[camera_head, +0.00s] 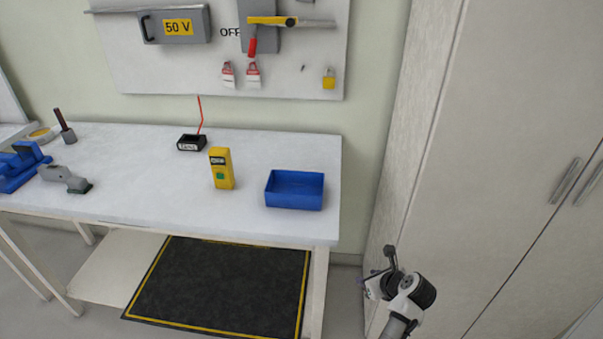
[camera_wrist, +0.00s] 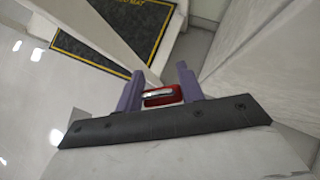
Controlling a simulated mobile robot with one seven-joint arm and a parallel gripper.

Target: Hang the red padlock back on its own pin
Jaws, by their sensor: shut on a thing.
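The red padlock (camera_wrist: 162,98) shows in the wrist view between the two purple fingers of my gripper (camera_wrist: 158,84), which is shut on it. Its metal shackle lies across the red body. In the head view my gripper (camera_head: 376,274) is low at the right, beside the cabinet and away from the board; the padlock cannot be made out there. On the wall board (camera_head: 180,75) a small bare pin (camera_head: 303,68) shows between two red-and-white hanging items (camera_head: 253,74) and a hanging yellow padlock (camera_head: 328,79).
The white workbench (camera_head: 130,180) below the board carries a blue tray (camera_head: 295,189), a yellow device (camera_head: 221,168) and a small black box (camera_head: 191,142). A switch with a yellow lever (camera_head: 270,20) is above the pins. A tall cabinet (camera_head: 500,130) stands close at right.

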